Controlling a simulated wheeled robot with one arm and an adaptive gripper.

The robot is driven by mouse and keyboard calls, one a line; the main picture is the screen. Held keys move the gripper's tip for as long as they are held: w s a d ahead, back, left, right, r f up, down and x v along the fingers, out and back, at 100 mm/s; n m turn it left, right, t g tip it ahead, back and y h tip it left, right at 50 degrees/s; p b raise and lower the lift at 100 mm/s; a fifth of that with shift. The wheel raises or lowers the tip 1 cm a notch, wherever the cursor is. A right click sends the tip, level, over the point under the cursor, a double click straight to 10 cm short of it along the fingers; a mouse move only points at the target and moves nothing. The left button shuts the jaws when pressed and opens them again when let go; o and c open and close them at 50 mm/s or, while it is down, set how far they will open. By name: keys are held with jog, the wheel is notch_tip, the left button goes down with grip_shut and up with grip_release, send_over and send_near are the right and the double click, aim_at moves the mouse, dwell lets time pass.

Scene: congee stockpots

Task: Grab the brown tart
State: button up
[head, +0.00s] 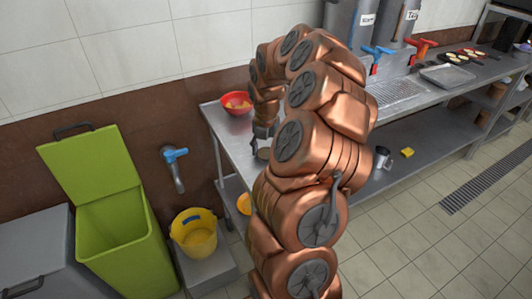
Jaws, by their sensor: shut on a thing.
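My gripper (261,146) is at the left part of the steel table, low over its top and close to the front edge. Its fingers are small in view and partly hidden by my arm. It is shut on a small brownish round thing (264,153), which looks like the brown tart. I cannot tell whether this thing touches the tabletop.
A red bowl (237,108) with yellow-orange contents stands behind my gripper on the steel table (228,132). A metal tray (446,76) and dark pans with round pale things lie far right. A green bin (122,245) and yellow bucket (195,240) stand left.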

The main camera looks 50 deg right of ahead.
aim_at(266, 153)
jog(key=shift+r+b, duration=0.5)
jog(key=shift+r, duration=1.25)
jog(key=s+a+r+b, duration=0.1)
jog(key=s+a+b, duration=0.2)
jog(key=s+a, duration=0.6)
jog(key=s, duration=0.4)
jog(key=shift+r, duration=0.2)
